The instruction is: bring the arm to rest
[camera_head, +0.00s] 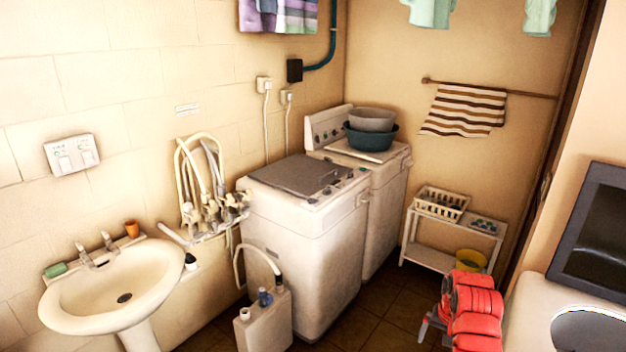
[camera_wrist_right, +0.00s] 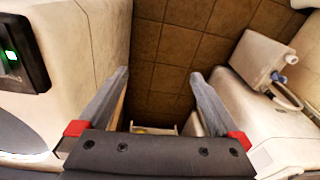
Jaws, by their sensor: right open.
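My right gripper (camera_wrist_right: 160,77) is open and empty in the right wrist view. Its two grey fingers stand wide apart, with bare brown floor tiles (camera_wrist_right: 168,60) seen beyond and between them. In the head view my red right arm comes in at the lower right, and a grey part of the right gripper (camera_head: 426,322) shows at its left side, over the floor. The fingertips are hard to make out there. The gripper touches nothing that I can see. My left arm and left gripper are not in view.
A white washing machine (camera_head: 335,240) and a grey container (camera_head: 264,322) stand left of my right arm. A white shelf (camera_head: 430,255) with a basket (camera_head: 441,204) and a yellow bucket (camera_head: 471,260) is behind it. A white appliance (camera_head: 530,305) is close right. The washbasin (camera_head: 75,300) is far left.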

